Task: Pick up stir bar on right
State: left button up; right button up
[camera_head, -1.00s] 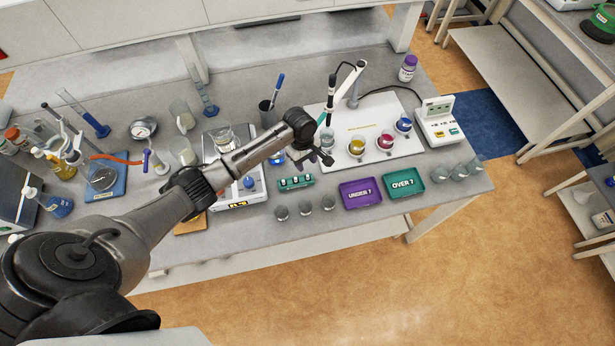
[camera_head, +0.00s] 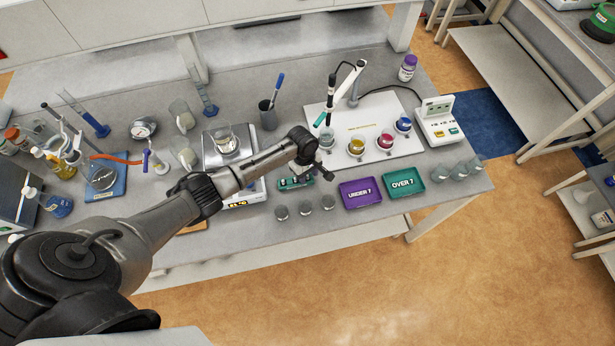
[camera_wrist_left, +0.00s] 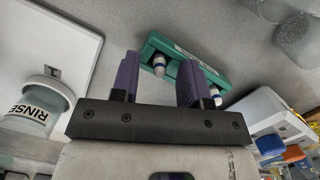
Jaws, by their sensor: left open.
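The green stir bar holder (camera_head: 297,183) lies near the table's front, partly hidden by my left arm in the head view. In the left wrist view, the holder (camera_wrist_left: 212,75) shows a white stir bar (camera_wrist_left: 159,66) with a dark band, seen between my finger pads. A second stir bar (camera_wrist_left: 217,98) shows beside one finger, partly covered. My left gripper (camera_head: 319,173) is over the holder's right end. Its purple fingers (camera_wrist_left: 160,72) are open, with no visible grip on a stir bar. My right gripper is not in view.
Purple (camera_head: 360,193) and green (camera_head: 404,183) trays lie to the right. A RINSE beaker (camera_wrist_left: 38,105) and coloured beakers stand on the white board (camera_head: 372,112) behind. A stirrer plate is left of the holder.

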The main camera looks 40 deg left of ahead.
pick_arm(q)
jog(key=shift+c, duration=0.4)
grip_shut()
jog(key=shift+r, duration=0.2)
